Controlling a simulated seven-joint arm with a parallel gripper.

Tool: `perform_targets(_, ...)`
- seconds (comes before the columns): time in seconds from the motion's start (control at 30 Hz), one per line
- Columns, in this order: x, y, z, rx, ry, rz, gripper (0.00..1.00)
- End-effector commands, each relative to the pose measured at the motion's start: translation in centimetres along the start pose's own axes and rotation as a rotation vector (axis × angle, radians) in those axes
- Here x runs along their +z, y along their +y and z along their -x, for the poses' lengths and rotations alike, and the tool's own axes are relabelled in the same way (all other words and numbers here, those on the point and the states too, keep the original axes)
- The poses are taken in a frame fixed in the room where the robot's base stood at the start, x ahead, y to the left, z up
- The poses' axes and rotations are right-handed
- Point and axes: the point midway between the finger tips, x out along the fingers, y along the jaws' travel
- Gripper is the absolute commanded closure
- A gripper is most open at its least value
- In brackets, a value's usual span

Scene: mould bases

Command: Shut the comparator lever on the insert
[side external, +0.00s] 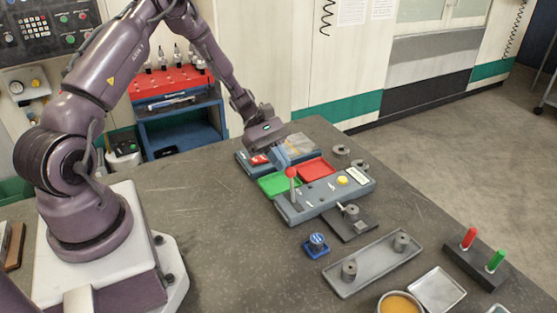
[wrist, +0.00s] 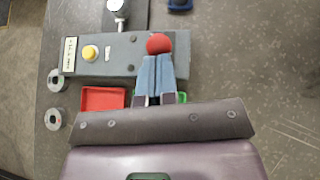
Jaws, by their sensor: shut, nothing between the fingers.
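The comparator is a long grey box (side external: 318,198) with a yellow button and a white label; it also shows in the wrist view (wrist: 122,67). Its lever has a red ball knob (side external: 291,172) and stands upright at the left end in the side view. A grey cylindrical insert (side external: 351,213) sits on the dark plate (side external: 340,229) in front of the box. My gripper (side external: 281,158) has blue fingers, shut and empty, just behind the knob. In the wrist view the fingertips (wrist: 157,59) lie right beside the red knob (wrist: 159,42); I cannot tell whether they touch.
Red (side external: 313,170) and green (side external: 274,184) trays lie behind the box. Grey rings (side external: 359,164) lie to the right. A blue part (side external: 317,244), a long grey tray (side external: 371,266) and an orange-filled bowl (side external: 399,304) stand in front. The table's left middle is clear.

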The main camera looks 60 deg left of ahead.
Motion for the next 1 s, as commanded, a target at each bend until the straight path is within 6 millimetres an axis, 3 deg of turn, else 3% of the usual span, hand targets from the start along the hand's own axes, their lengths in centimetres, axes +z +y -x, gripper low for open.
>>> perform_targets(0.3, 2.6, -0.4, -1.7, 0.014, 0.267, -0.049, 1.0)
perform_targets(0.6, 4.0, -0.8, -3.3, 0.029, 0.478, -0.079, 1.0)
perform_targets(1.0, 4.6, -1.0, -4.3, 0.03, 0.477, -0.074, 1.0)
